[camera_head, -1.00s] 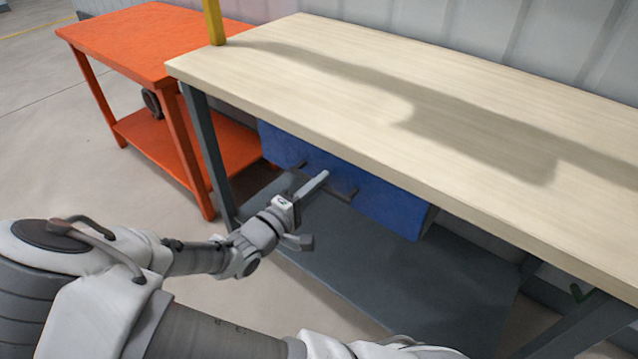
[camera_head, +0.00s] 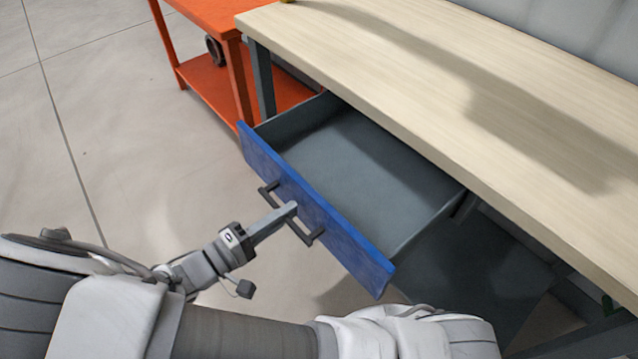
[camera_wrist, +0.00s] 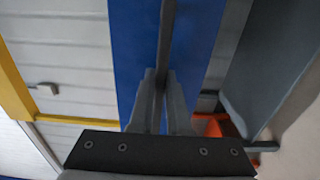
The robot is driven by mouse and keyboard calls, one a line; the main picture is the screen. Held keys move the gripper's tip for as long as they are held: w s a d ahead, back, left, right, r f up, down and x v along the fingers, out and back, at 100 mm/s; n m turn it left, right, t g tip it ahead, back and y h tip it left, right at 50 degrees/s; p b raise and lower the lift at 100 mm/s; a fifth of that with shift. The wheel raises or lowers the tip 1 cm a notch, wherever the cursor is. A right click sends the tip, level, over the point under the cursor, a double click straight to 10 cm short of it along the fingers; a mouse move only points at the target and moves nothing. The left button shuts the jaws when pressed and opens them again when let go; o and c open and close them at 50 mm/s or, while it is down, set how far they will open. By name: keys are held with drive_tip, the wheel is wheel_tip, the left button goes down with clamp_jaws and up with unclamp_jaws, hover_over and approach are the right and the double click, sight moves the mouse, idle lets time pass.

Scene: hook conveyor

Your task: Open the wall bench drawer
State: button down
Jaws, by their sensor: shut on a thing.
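The wall bench (camera_head: 420,80) has a pale wooden top and grey legs. Its drawer (camera_head: 350,150) has a blue front (camera_head: 345,240) and a grey inside; it stands pulled far out from under the top and looks empty. A dark bar handle (camera_head: 306,232) is on the blue front. My gripper (camera_head: 290,210) is shut on this handle. In the wrist view the two fingers (camera_wrist: 160,100) close around the dark handle bar (camera_wrist: 166,40), with the blue front (camera_wrist: 135,50) behind it.
An orange two-shelf table (camera_head: 215,15) stands left of the bench, with a dark round thing (camera_head: 214,50) on its lower shelf. A grey lower shelf (camera_head: 470,270) lies under the bench. The floor (camera_head: 130,130) to the left of the drawer is clear.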

drive_tip(key=v, duration=0.7)
drive_tip(key=shift+s+a, duration=0.1)
drive_tip(key=c, duration=0.9)
unclamp_jaws()
drive_tip(key=b+v, duration=0.3)
drive_tip(key=v, duration=1.4)
drive_tip(key=shift+s+a, duration=0.1)
drive_tip(key=shift+a, duration=0.1)
